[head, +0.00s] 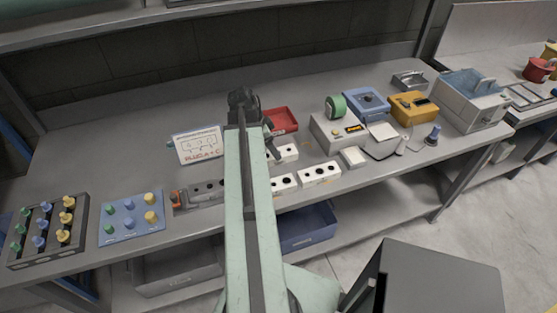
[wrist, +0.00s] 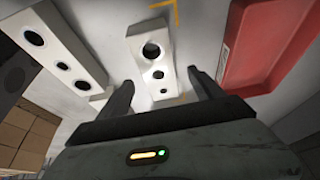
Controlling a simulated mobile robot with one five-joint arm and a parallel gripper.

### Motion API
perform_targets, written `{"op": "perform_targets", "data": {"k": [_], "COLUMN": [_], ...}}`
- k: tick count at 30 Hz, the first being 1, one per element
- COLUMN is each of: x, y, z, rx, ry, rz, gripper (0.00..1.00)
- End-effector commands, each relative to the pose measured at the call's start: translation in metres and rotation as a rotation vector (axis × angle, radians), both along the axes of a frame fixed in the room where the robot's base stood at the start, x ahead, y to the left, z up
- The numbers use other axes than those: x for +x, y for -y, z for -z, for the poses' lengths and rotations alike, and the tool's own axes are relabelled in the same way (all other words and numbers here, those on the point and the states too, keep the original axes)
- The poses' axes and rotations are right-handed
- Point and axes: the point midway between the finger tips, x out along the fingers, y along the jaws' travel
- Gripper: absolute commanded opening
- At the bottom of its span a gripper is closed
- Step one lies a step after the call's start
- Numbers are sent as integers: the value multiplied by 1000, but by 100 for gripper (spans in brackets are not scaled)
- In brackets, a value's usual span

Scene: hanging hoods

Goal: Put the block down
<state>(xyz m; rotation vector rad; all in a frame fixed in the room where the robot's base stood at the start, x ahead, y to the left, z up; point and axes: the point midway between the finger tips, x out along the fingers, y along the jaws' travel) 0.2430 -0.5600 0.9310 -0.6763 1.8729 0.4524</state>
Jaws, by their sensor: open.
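A white block (wrist: 144,50) with several dark round holes rests on the bench, with its near end between and just beyond my fingertips in the wrist view. In the head view a white block (head: 288,153) shows beside my gripper, partly hidden by my arm. My gripper (wrist: 162,88) is open, one finger on each side of the block's near end, with gaps visible. It also shows in the head view (head: 270,145), low over the bench.
Another white holed block (wrist: 62,62) lies left in the wrist view. A red tray (wrist: 265,45) lies close to the right finger; it also shows in the head view (head: 281,121). Yellow corner marks (wrist: 166,10) are on the bench. A grey box (head: 338,131) stands to the right.

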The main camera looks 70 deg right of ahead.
Motion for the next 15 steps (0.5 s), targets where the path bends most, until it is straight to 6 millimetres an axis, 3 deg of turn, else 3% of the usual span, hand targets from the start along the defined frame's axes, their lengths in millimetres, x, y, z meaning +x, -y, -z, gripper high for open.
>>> {"op": "perform_targets", "data": {"k": [9, 15], "x": [-17, -20], "y": [10, 13], "z": [44, 46], "rx": [0, 0], "ry": [0, 0], "rz": [4, 3], "gripper": [76, 76]}}
